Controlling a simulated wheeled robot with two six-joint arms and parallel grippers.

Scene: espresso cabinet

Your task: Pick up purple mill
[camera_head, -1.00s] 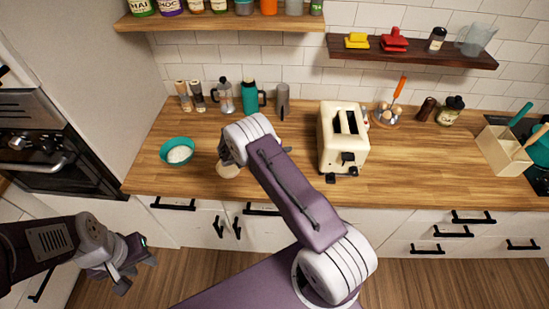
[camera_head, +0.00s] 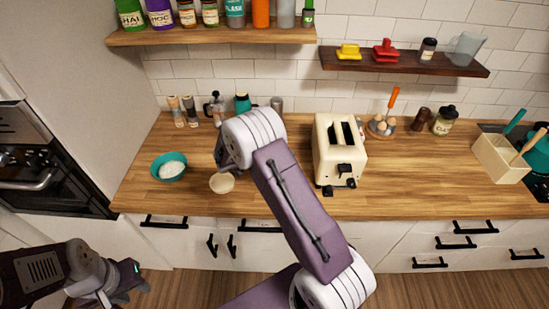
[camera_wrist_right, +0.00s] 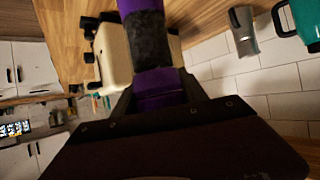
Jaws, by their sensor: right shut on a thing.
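The purple mill (camera_wrist_right: 142,40) shows in the right wrist view as a purple body with a dark band. It stands out between the fingers of my right gripper (camera_wrist_right: 158,95), which is shut on it. In the head view my right arm's white wrist hides both this gripper and the mill, above the counter left of the toaster. My left gripper (camera_head: 120,287) is at the lower left, in front of the cabinets. It looks open and empty, away from the counter.
The cream toaster (camera_head: 335,165) stands right of my right arm. A small cream bowl (camera_head: 222,183) and a teal bowl (camera_head: 169,170) sit on the counter (camera_head: 430,185). Shakers, a coffee pot (camera_head: 215,108) and a teal bottle (camera_head: 242,103) stand behind. A shelf (camera_head: 220,37) hangs above.

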